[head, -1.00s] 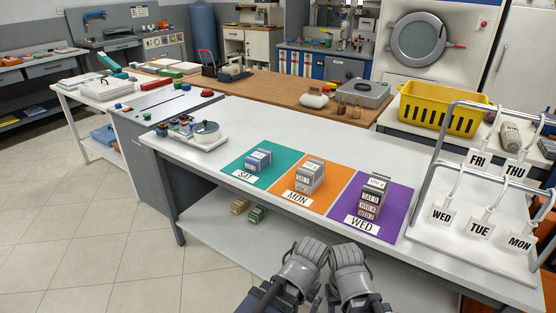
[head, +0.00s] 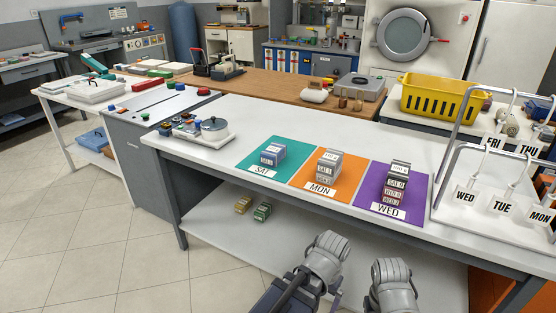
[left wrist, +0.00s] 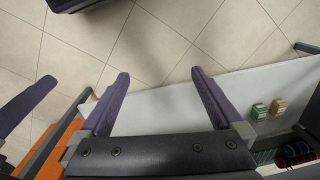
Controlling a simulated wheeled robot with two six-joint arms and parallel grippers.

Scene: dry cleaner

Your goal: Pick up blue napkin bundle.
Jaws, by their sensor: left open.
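The blue napkin bundle (head: 272,154) is a small blue-grey block with a white label on top. It sits on the teal SAT mat (head: 258,166) on the white counter in the head view. My left gripper (left wrist: 160,77) is open and empty, its two purple fingers apart over the floor and lower shelf edge in the left wrist view. In the head view my left arm is low in front of the counter, away from the bundle. My right arm is at the bottom right, its jaws cut off. A single purple finger at the left of the wrist view seems to belong to it.
A grey bundle (head: 328,165) sits on the orange MON mat and a dark stack (head: 396,183) on the purple WED mat. Yellow (head: 243,204) and green (head: 262,211) bundles lie on the lower shelf. A hanger rack stands right; a tray with a pot (head: 213,130) is left.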

